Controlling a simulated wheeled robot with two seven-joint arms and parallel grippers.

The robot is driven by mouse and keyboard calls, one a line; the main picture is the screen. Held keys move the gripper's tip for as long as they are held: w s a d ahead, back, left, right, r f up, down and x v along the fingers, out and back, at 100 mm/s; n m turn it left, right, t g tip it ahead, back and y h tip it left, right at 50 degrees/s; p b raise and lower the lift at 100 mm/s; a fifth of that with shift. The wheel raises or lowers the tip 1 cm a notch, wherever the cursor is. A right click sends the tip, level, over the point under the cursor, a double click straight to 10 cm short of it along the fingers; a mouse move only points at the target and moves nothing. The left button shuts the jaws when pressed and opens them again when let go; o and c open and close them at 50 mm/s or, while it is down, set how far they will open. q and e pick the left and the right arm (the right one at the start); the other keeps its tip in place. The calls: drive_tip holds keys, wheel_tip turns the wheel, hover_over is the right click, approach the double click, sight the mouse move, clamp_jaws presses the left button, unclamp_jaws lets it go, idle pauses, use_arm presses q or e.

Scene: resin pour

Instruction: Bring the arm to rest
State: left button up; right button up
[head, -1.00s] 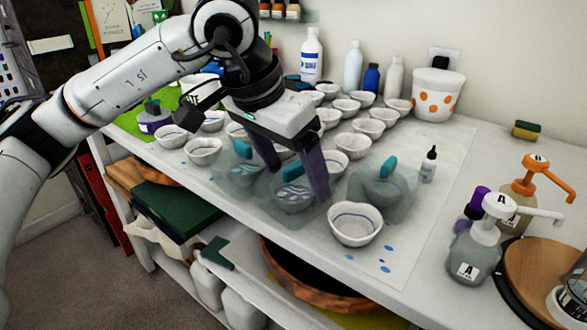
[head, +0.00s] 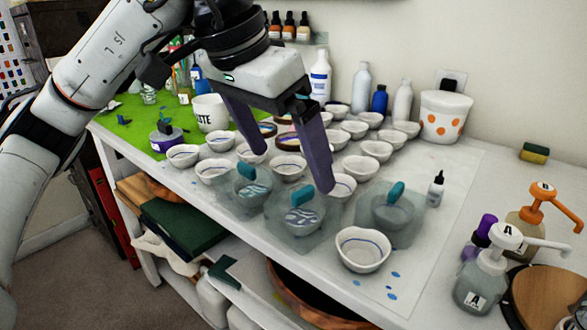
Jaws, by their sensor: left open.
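My left gripper (head: 288,172) hangs over the table (head: 260,235) among the small bowls, its two purple-grey fingers spread apart with nothing between them. It is raised above the grey molds with teal handles. Three such molds stand below it: one on the left (head: 240,196), one in the middle (head: 290,228) and one on the right (head: 377,228). A white bowl with a blue line (head: 362,262) stands at the front edge. The right gripper is not in the picture.
Pump bottles (head: 482,285) stand at the right, beside a wooden round board (head: 545,298). A small dropper bottle (head: 436,190) stands right of the molds. Tall bottles (head: 361,88) and a spotted white pot (head: 447,120) stand at the back. The table is clear between dropper and sponge (head: 534,152).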

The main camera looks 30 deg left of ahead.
use_arm(q)
drive_tip(key=shift+s+r, duration=0.2)
drive_tip(key=shift+r, duration=0.3)
